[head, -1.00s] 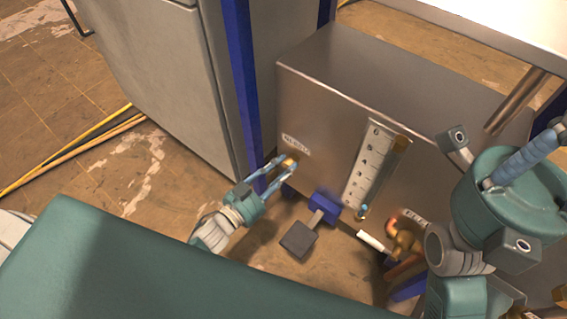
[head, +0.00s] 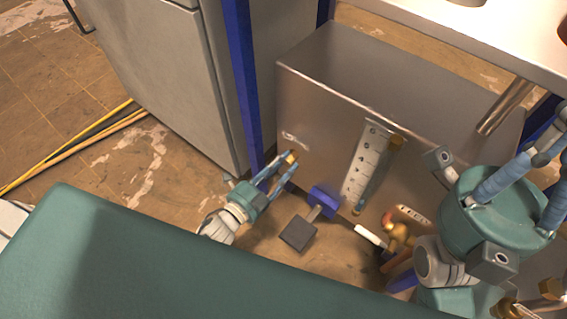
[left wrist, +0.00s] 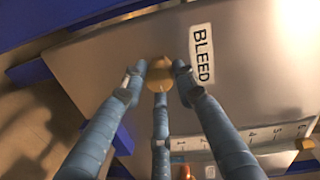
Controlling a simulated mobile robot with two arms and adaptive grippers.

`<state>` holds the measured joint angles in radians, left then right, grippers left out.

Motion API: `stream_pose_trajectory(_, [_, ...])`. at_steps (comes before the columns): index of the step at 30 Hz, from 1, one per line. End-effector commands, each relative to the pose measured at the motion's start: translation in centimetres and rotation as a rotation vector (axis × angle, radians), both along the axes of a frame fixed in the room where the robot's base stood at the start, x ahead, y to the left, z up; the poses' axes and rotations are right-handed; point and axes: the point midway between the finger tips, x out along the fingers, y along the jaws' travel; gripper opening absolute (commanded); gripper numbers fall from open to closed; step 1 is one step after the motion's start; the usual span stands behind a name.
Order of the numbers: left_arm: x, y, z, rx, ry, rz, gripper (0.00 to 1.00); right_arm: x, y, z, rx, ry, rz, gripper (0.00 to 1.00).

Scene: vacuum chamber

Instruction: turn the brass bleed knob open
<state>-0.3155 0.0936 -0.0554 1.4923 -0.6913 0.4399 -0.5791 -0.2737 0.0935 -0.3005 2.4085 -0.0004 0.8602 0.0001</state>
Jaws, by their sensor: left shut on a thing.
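The brass bleed knob (left wrist: 158,76) is on the steel front panel, beside the BLEED label (left wrist: 202,54). My left gripper (left wrist: 160,84) is shut on the knob, its blue fingers around it. In the head view the left gripper (head: 291,162) reaches the lower left of the steel box (head: 335,120), and the knob (head: 291,157) shows small between the fingertips. The knob's turned angle cannot be read. My right gripper (head: 525,185) is at the right edge; its fingertips are partly out of frame.
A gauge strip (head: 364,165) with numbers is on the panel. A blue bracket (head: 324,201) with a dark pedal (head: 298,234), a white lever (head: 370,236) and brass fittings (head: 398,232) are low in front. A blue post (head: 241,80) stands close left.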

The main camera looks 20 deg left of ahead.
Motion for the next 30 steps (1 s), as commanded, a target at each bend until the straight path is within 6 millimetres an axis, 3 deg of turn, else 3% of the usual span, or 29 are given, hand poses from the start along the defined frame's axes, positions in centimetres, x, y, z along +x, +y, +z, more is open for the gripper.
stream_pose_trajectory(22, [-0.02,-0.02,0.0,0.082,-0.029,0.0,0.03,0.13,0.02,-0.18,-0.001,0.008,0.0,0.0])
stream_pose_trajectory(23, [-0.03,-0.02,-0.01,0.082,-0.029,0.0,0.33,0.14,0.02,-0.19,-0.001,0.008,0.0,0.0])
stream_pose_trajectory(25, [-0.03,-0.02,-0.01,0.081,-0.029,0.0,0.46,0.14,0.02,-0.2,-0.001,0.008,0.0,0.0])
stream_pose_trajectory(30, [-0.02,-0.02,0.0,0.08,-0.029,0.0,0.47,0.16,0.02,-0.21,-0.001,0.009,0.0,0.0])
